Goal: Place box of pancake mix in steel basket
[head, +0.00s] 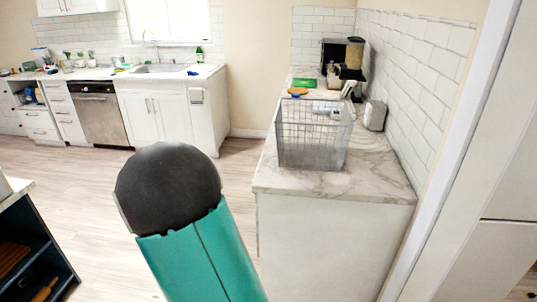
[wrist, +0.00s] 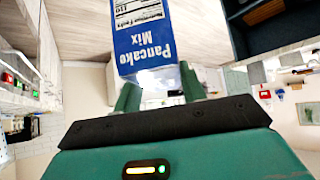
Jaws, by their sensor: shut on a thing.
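The box of pancake mix (wrist: 145,40) is blue and white and shows upside down in the wrist view. My gripper (wrist: 158,88) is shut on it, with one green finger at each side of its near end. The steel basket (head: 312,135) is a wire basket standing on the marble counter at the right in the head view. In the head view my arm fills the lower middle, and neither my gripper nor the box can be seen there. The basket's inside is only partly seen through its mesh.
The marble counter (head: 350,183) runs along the tiled wall. Behind the basket are a coffee machine (head: 342,60), a green item (head: 303,83) and a grey toaster-like item (head: 375,115). A dark shelf unit (head: 35,255) stands at lower left. Open wooden floor (head: 90,180) lies between.

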